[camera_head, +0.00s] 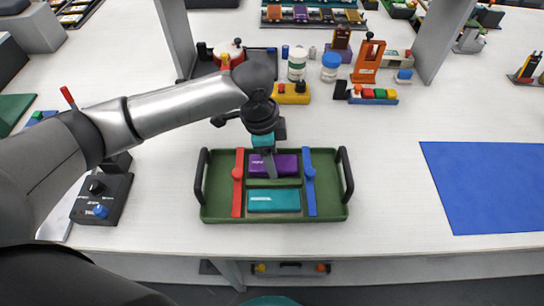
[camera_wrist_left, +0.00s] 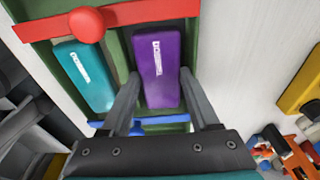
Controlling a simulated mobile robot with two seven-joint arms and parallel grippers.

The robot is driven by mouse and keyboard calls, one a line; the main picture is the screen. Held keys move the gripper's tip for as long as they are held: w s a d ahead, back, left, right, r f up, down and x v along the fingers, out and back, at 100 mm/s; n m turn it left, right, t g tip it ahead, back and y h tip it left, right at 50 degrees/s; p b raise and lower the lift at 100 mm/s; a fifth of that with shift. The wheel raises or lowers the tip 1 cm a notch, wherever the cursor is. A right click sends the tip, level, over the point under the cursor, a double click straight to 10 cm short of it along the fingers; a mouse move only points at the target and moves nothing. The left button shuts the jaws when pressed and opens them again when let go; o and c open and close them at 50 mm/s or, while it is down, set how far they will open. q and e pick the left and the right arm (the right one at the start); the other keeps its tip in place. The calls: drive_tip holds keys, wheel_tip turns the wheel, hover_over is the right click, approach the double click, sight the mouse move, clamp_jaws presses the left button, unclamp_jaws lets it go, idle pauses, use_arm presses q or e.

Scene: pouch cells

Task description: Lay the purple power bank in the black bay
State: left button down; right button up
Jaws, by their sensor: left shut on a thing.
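The purple power bank (camera_head: 287,163) lies in the rear part of a green tray (camera_head: 328,214) with black handles. In the left wrist view the purple power bank (camera_wrist_left: 157,65) sits between the two fingers of my left gripper (camera_wrist_left: 158,90). My left gripper, also in the head view (camera_head: 269,166), points down and is shut on it. The bank appears still down in its compartment; any gap beneath it is hidden. A teal power bank (camera_head: 273,201) lies in the front compartment. I cannot make out which bay is the black one. My right gripper is not in view.
A red bar (camera_head: 238,190) and a blue bar (camera_head: 310,190) cross the tray beside the banks. A black control box (camera_head: 103,199) stands left. Jars, an orange stand (camera_head: 368,62) and other items stand behind. A blue mat (camera_head: 490,190) lies right, with bare table between.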

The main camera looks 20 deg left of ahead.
use_arm(q)
drive_tip(key=shift+c, duration=2.1)
unclamp_jaws()
drive_tip(key=shift+r, duration=0.2)
wheel_tip(320, 180, up, 12)
drive_tip(key=a+p, duration=0.1)
drive_tip(key=p, duration=0.2)
drive_tip(key=shift+s+a+p, duration=0.25)
drive_tip(key=shift+a+p, duration=0.1)
drive_tip(key=shift+a, duration=0.05)
drive_tip(key=shift+f, duration=0.15)
